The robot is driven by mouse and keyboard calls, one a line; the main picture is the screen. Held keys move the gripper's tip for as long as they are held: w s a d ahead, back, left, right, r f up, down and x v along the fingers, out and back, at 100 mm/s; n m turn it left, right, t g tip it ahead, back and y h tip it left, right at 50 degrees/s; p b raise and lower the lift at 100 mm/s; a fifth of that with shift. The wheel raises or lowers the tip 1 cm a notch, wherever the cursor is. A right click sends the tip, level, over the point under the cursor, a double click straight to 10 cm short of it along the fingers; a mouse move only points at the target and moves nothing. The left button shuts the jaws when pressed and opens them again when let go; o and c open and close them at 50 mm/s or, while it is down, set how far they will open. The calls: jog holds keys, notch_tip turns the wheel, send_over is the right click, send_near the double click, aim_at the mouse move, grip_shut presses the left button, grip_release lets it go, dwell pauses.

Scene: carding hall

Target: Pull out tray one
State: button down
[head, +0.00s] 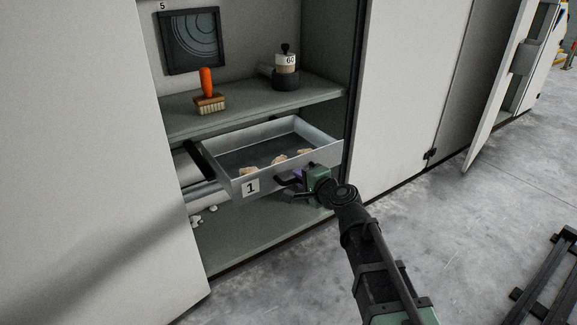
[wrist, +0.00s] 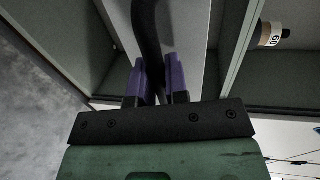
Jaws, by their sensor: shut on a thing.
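Tray one (head: 297,172) is a grey metal drawer with a white label marked 1 (head: 250,187) on its front. It stands pulled out of the cabinet, and several pale tufts (head: 280,158) lie inside near its front. My gripper (head: 294,178) is at the dark handle on the tray's front. In the wrist view, the purple fingers (wrist: 161,82) are shut on the dark curved handle (wrist: 147,35).
A shelf (head: 240,108) above holds an orange-handled brush (head: 208,94) and a dark weight marked 60 (head: 286,68). White cabinet doors (head: 410,80) flank the opening. Grey floor (head: 470,230) is clear in front, with a dark rack (head: 550,285) at right.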

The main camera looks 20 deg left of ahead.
jog(key=shift+f+v, duration=0.2)
jog(key=shift+v, duration=0.95)
jog(key=shift+f+v, duration=0.25)
jog(key=shift+v, duration=0.95)
jog(key=shift+d, duration=0.1)
jog(key=c, duration=1.1)
grip_release()
jog(key=shift+c, duration=0.2)
jog(key=p+v, duration=0.1)
jog(key=v, duration=0.6)
jog(key=shift+s, duration=0.15)
jog(key=shift+d+r, duration=0.15)
